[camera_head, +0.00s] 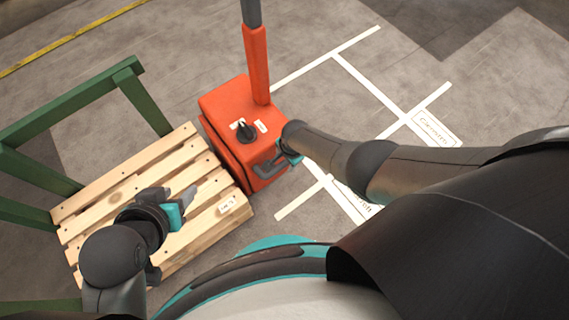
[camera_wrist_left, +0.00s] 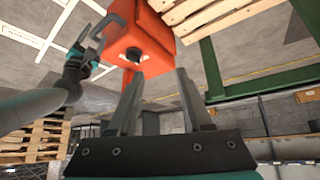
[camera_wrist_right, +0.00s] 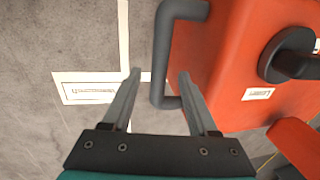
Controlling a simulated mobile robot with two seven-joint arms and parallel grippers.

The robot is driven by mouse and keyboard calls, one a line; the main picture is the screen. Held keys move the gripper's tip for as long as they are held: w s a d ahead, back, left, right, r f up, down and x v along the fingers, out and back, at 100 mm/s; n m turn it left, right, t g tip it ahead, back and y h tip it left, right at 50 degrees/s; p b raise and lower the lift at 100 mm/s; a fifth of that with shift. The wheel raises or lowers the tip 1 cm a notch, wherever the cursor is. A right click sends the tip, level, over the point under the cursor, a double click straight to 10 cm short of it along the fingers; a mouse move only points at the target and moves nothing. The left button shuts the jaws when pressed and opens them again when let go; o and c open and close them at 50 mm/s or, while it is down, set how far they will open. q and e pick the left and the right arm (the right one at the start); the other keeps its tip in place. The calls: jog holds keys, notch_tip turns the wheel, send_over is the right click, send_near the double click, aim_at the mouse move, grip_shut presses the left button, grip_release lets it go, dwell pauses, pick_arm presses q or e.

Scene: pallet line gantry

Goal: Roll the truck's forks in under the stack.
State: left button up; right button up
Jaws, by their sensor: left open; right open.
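The orange truck (camera_head: 228,107) stands close against the right side of the wooden pallet stack (camera_head: 146,187). Its forks are not visible, and I cannot tell whether a gap remains between body and stack. A black knob (camera_head: 246,131) sits on its top, and a grey bar handle (camera_head: 265,170) sticks out from its near side. My right gripper (camera_wrist_right: 158,77) is open at that handle; in the right wrist view the handle bar (camera_wrist_right: 162,55) shows between the fingertips, with no grip on it. My left gripper (camera_head: 187,203) is open and empty above the pallet slats.
A green frame (camera_head: 135,85) surrounds the stack's left and far sides. White floor lines (camera_head: 370,82) and a labelled floor box (camera_head: 433,127) lie right of the truck. The floor there is clear. Another pallet pile (camera_wrist_left: 40,138) shows in the left wrist view.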

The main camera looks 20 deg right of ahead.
jog(key=shift+w+f, duration=0.1)
jog(key=shift+f, duration=0.2)
jog(key=shift+f+b, duration=0.4)
jog(key=shift+b, duration=0.15)
pick_arm(q)
jog(key=w+d+t+h+b, duration=0.1)
jog(key=w+d+t+h, duration=0.1)
jog(key=w+d+t, duration=0.1)
jog(key=shift+d+r+t+h, duration=0.15)
jog(key=shift+d+t+h, duration=0.15)
jog(key=shift+d+t, duration=0.65)
pick_arm(e)
jog(key=shift+w+a+f, duration=0.1)
jog(key=shift+w+f, duration=0.05)
jog(key=shift+f, duration=0.3)
pick_arm(q)
jog(key=shift+d+g, duration=0.2)
jog(key=shift+g, duration=0.05)
pick_arm(e)
jog(key=shift+c, duration=0.2)
grip_shut()
